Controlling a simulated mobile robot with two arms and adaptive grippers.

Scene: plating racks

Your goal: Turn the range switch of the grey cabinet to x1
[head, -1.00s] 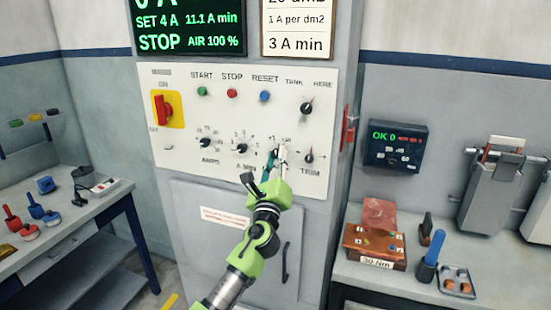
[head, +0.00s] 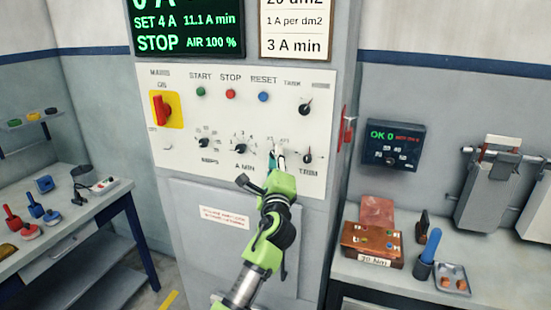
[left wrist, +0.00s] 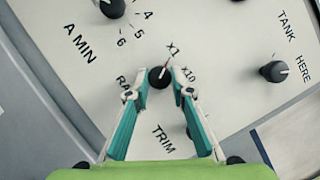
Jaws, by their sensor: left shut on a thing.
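The grey cabinet (head: 180,225) stands in the middle of the head view, with a white control panel (head: 225,170) on its front. My left gripper (head: 278,158) is at the lower right of this panel. In the left wrist view its fingertips (left wrist: 160,90) are closed around the black range switch knob (left wrist: 160,77). The knob's pale pointer mark leans up and right, roughly toward the x1 label (left wrist: 172,48); the x10 label (left wrist: 188,75) is further right. A finger partly covers the range lettering. In the head view the gripper hides most of the knob. My right gripper is not in view.
The TRIM knob (head: 307,158) sits close to the right of my gripper, and the A MIN knob (head: 240,149) to the left. The TANK knob (head: 305,108) is above. A red lever (head: 347,130) is on the cabinet's right side. Benches stand on both sides.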

